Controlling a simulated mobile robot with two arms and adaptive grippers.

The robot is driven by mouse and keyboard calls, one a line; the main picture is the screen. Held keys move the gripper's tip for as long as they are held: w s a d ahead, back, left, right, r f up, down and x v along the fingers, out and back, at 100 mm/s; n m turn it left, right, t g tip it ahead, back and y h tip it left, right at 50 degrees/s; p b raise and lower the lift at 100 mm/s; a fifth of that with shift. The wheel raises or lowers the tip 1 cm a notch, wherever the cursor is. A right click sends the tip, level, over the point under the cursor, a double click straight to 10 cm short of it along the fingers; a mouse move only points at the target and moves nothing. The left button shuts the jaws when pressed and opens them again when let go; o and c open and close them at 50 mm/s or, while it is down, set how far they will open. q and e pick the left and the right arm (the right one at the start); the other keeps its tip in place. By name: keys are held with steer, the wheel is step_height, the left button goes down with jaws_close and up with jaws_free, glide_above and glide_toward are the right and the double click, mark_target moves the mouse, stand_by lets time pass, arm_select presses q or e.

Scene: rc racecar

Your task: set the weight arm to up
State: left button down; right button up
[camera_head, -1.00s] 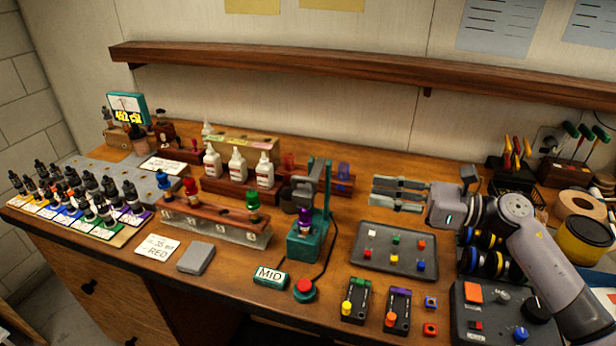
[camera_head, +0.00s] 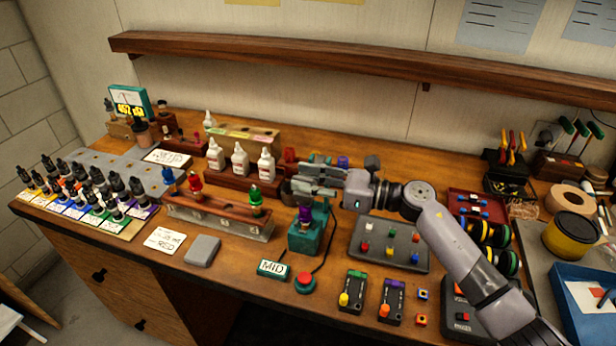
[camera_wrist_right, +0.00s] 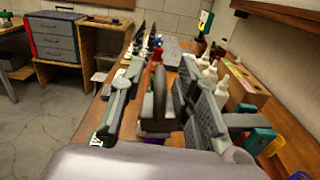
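The teal shaker-like device (camera_head: 304,239) stands at mid-table with a purple-capped bottle (camera_head: 305,213) in it. Its grey weight arm is mostly hidden behind my right gripper (camera_head: 296,187) in the head view. In the right wrist view a grey upright piece, apparently the weight arm (camera_wrist_right: 157,112), stands between the two fingers of my right gripper (camera_wrist_right: 160,68). The fingers are apart, with gaps on both sides of it. A small teal label block (camera_head: 272,269) in front of the device reads MID. My left gripper is not in view.
A red button (camera_head: 305,279) sits just right of the MID block. White bottles (camera_head: 240,160) stand behind and left of the gripper. A wooden rack with coloured-cap bottles (camera_head: 220,213) is to the left, and a dark tray of cubes (camera_head: 388,247) to the right.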

jaws_close()
stand_by(0.3)
steer(key=shift+f, duration=0.1)
stand_by(0.5)
